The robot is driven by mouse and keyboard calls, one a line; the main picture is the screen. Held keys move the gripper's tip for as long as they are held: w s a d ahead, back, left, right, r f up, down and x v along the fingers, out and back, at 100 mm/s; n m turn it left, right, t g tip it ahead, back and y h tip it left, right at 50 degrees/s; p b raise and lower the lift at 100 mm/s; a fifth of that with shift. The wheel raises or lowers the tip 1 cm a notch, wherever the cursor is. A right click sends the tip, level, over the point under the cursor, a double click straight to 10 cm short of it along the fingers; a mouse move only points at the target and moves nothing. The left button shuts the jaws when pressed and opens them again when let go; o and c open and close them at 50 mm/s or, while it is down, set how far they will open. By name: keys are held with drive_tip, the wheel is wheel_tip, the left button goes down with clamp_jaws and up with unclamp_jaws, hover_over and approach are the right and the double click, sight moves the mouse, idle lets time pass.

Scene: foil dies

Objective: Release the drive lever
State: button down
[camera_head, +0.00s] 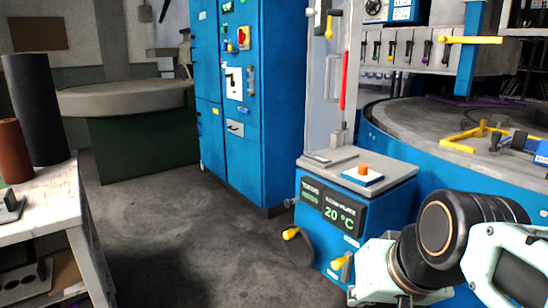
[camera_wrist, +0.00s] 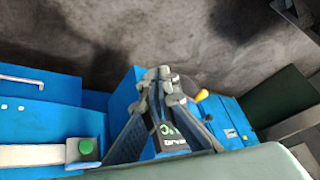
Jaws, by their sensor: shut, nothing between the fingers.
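The frames do not make clear which lever is the drive lever. Two yellow-knobbed levers, a left one (camera_head: 291,233) and a right one (camera_head: 340,262), stick out from the front of the low blue cabinet. A larger yellow-handled lever (camera_head: 470,40) is at the upper right of the machine. Another yellow-ended handle (camera_head: 329,28) hangs on the grey column. My gripper (camera_wrist: 160,75) is shut and empty in the wrist view, over the blue cabinet. A yellow knob (camera_wrist: 202,95) shows right of its fingertips, apparently apart from them. My fingertips are not visible in the head view.
The low blue cabinet (camera_head: 327,237) has a 20 °C display and an orange button (camera_head: 363,169) on top. A round grey machine table (camera_head: 430,130) stands right. A tall blue cabinet (camera_head: 238,150) stands behind. A workbench (camera_head: 50,205) is at left. The floor between is clear.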

drive_tip(key=s+f+n+h, duration=0.1)
drive_tip(key=s+f, duration=0.2)
drive_tip(key=s, duration=0.2)
wheel_tip(320, 180, up, 37)
drive_tip(key=p, duration=3.7)
drive_tip(key=shift+a+g, duration=0.25)
drive_tip(key=shift+g, duration=0.15)
drive_tip(key=c, duration=2.6)
unclamp_jaws()
drive_tip(key=shift+c, duration=0.2)
